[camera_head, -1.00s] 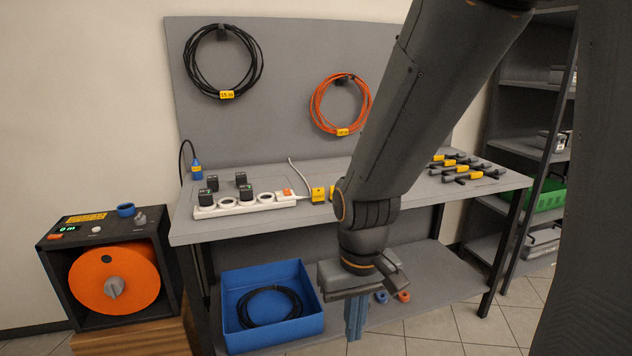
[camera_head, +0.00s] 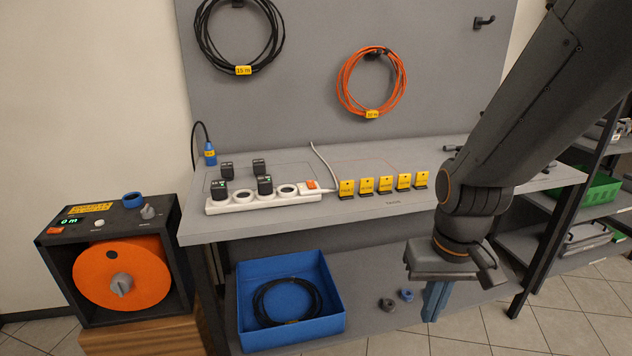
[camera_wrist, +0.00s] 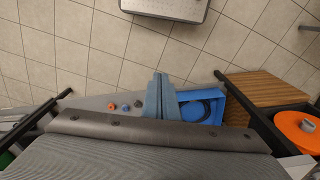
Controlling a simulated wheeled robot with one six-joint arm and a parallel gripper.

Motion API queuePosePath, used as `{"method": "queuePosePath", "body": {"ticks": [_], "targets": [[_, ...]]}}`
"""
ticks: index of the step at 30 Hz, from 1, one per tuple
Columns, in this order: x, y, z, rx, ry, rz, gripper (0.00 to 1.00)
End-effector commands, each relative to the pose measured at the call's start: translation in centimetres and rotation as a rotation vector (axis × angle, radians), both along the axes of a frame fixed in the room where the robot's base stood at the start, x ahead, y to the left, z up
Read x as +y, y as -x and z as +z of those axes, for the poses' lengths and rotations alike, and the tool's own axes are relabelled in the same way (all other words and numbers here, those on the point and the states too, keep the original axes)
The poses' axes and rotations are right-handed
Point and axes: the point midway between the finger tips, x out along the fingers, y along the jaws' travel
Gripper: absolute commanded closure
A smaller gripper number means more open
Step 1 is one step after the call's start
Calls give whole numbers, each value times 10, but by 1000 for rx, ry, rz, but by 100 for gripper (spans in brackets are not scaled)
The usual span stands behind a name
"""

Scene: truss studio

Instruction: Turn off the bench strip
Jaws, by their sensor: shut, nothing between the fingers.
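The bench strip (camera_head: 241,205) is a white power strip lying on the grey bench near its left front edge. Two black adapters (camera_head: 265,187) are plugged into it, and round sockets show between and beside them. An orange switch (camera_head: 312,184) sits at its right end, where a white cable leaves. My gripper (camera_head: 433,301) is in front of the bench, lower than its top and to the right of the strip. Its blue-grey fingers point down and are shut with nothing between them. In the wrist view the fingers (camera_wrist: 158,97) hang over the floor and lower shelf; the strip is not in that view.
Several yellow-labelled holders (camera_head: 384,186) stand right of the strip. Two more adapters (camera_head: 259,166) stand behind it. A blue bin (camera_head: 333,310) with a black cable sits on the lower shelf. An orange cable reel (camera_head: 128,285) stands at the left. Open floor lies in front.

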Motion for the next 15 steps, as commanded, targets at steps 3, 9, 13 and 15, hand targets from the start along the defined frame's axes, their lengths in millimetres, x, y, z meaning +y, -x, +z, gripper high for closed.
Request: {"method": "queuePosePath", "body": {"ticks": [3, 9, 13, 15], "targets": [[12, -43, -10, -122, -5, 30, 100], [59, -161, -12, -502, -34, 108, 100], [100, -230, 5, -772, -73, 157, 100], [123, -259, 19, -910, -96, 178, 100]]}}
